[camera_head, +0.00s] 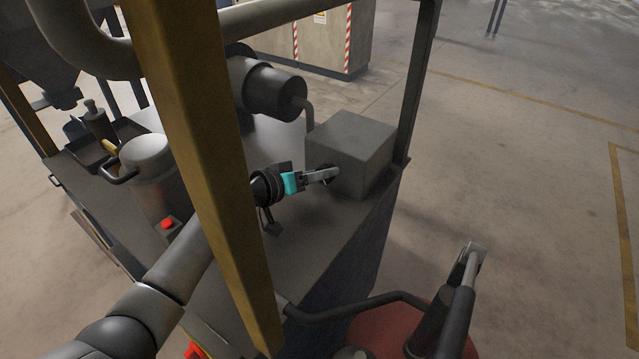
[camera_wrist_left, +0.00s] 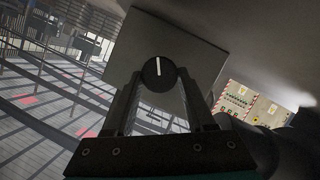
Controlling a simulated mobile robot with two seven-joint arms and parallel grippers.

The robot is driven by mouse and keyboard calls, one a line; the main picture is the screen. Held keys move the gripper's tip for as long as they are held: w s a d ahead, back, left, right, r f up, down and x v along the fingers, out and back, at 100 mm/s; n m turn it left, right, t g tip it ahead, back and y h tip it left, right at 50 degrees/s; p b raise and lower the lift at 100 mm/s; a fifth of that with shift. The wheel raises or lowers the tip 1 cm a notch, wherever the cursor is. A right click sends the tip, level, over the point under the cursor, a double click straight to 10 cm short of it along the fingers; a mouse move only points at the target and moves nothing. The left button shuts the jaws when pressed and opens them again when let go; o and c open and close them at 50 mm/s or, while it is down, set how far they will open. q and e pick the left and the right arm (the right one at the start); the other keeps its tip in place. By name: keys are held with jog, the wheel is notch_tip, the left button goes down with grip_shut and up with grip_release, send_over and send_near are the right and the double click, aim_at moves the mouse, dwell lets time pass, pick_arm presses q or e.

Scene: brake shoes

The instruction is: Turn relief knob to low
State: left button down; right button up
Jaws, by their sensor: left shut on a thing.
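The relief knob (camera_wrist_left: 158,74) is a round black dial with a white pointer line, on the face of a grey box. In the left wrist view the line stands nearly upright, between the fingertips. In the head view the knob (camera_head: 328,173) is mostly hidden by the fingers at the grey box (camera_head: 352,145). My left gripper (camera_head: 330,175) reaches the box's near left face and is shut on the knob; it also shows in the left wrist view (camera_wrist_left: 160,82). My right gripper is not in view. No low marking is readable.
A yellow post (camera_head: 205,150) stands in front of my left arm. A dark motor (camera_head: 275,92) and pipe are behind the box. A grey pot (camera_head: 148,165) and a red button (camera_head: 167,223) are to the left. Open floor (camera_head: 520,170) lies right.

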pick_arm(q)
jog(key=shift+f+n+b, duration=0.1)
jog(key=shift+n+b, duration=0.2)
jog(key=shift+b, duration=0.15)
jog(key=shift+c, duration=1.3)
grip_release()
jog(key=shift+s+a+r, duration=0.25)
jog(key=shift+s+a, duration=0.05)
jog(key=shift+a, duration=0.1)
jog(key=p+v, duration=0.2)
jog(key=v, duration=1.2)
jog(key=shift+a, duration=0.2)
jog(key=shift+f, duration=0.1)
